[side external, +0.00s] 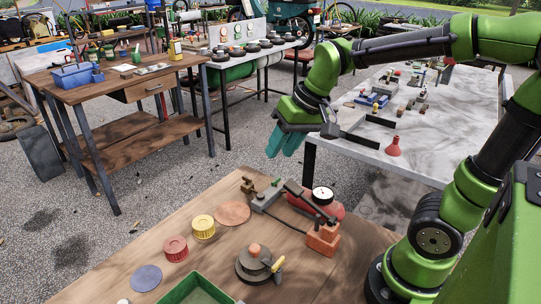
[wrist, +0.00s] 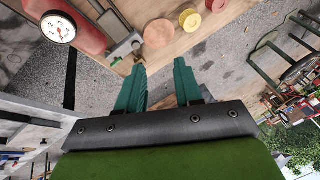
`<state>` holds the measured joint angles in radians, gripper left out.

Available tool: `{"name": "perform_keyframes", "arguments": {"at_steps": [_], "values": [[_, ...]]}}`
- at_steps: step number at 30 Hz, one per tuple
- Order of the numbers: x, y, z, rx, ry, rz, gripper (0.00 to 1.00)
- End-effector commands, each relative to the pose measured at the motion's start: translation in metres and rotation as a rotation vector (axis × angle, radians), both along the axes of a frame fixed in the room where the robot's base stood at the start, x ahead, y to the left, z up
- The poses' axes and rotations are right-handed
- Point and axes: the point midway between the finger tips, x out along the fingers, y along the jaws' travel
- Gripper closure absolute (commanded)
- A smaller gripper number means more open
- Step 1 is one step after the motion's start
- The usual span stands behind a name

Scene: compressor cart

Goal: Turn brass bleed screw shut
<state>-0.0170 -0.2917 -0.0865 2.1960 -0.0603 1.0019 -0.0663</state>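My gripper (side external: 286,142) hangs in the air behind the far edge of the wooden bench, pointing down. Its two teal fingers stand apart with nothing between them, as the wrist view (wrist: 160,75) also shows. The compressor's red tank (side external: 325,205) lies on the bench with a white-faced gauge (side external: 322,195). The gauge and tank also show at upper left in the wrist view (wrist: 58,28). A grey block (side external: 266,197) with small fittings sits left of the tank, below my gripper in the picture. I cannot make out for certain which small fitting is the brass bleed screw.
A copper-coloured disc (side external: 233,214), yellow cap (side external: 203,227), red cap (side external: 176,248) and blue disc (side external: 146,278) lie on the bench. A white-topped table (side external: 440,150) stands behind.

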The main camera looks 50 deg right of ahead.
Motion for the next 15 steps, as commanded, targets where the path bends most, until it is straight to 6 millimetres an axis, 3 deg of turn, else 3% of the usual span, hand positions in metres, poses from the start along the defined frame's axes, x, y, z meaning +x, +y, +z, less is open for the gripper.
{"name": "perform_keyframes", "arguments": {"at_steps": [1,9,15], "values": [[0.020,-0.007,-0.004,-0.012,0.042,0.009,0.65],[0.113,-0.051,-0.029,-0.113,0.232,0.107,0.65],[0.166,-0.078,-0.049,-0.202,0.344,0.225,0.65]]}}
